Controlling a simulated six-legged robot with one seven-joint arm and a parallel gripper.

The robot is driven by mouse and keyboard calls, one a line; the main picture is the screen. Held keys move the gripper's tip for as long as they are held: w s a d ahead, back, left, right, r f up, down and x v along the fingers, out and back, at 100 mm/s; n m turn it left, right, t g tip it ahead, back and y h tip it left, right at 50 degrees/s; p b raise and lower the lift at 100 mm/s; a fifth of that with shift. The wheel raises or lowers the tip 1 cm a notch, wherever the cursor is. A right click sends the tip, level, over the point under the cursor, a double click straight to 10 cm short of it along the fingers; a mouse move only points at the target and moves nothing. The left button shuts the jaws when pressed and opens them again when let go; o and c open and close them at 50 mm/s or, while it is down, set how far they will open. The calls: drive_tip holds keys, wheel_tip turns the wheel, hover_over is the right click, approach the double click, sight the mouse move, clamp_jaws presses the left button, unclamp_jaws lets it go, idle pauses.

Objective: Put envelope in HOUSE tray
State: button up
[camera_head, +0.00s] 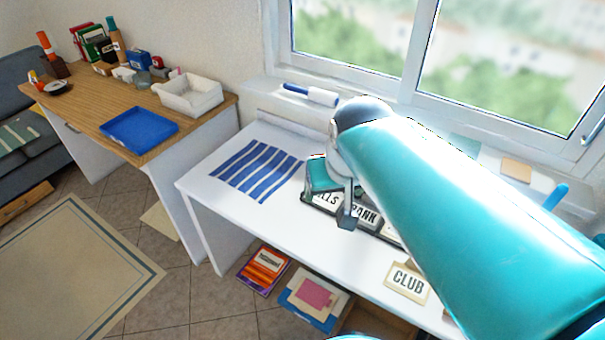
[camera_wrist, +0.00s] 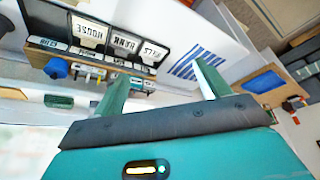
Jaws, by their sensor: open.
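My gripper (camera_head: 346,216) is in front of the row of labelled trays on the white desk and covers part of it. In the wrist view my gripper (camera_wrist: 160,72) is open, its fingers wide apart with nothing between them. The HOUSE tray (camera_wrist: 88,32) stands at the upper left there, its label upside down, beside the BANK tray (camera_wrist: 124,44) and another labelled tray. In the head view the HOUSE tray is hidden behind my arm. I cannot make out an envelope for sure; a tan flat piece (camera_head: 516,170) lies on the windowsill.
A CLUB card (camera_head: 407,280) is at the desk's front edge. A blue-striped mat (camera_head: 257,170) covers the desk's left part. A wooden desk to the left holds a blue tray (camera_head: 138,129) and a white basket (camera_head: 188,96). The window bounds the back.

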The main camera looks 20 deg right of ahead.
drive_tip(key=s+a+n+t, duration=0.1)
drive_tip(key=s+a, duration=0.3)
drive_tip(key=s, duration=0.1)
drive_tip(key=shift+n+y, duration=0.4)
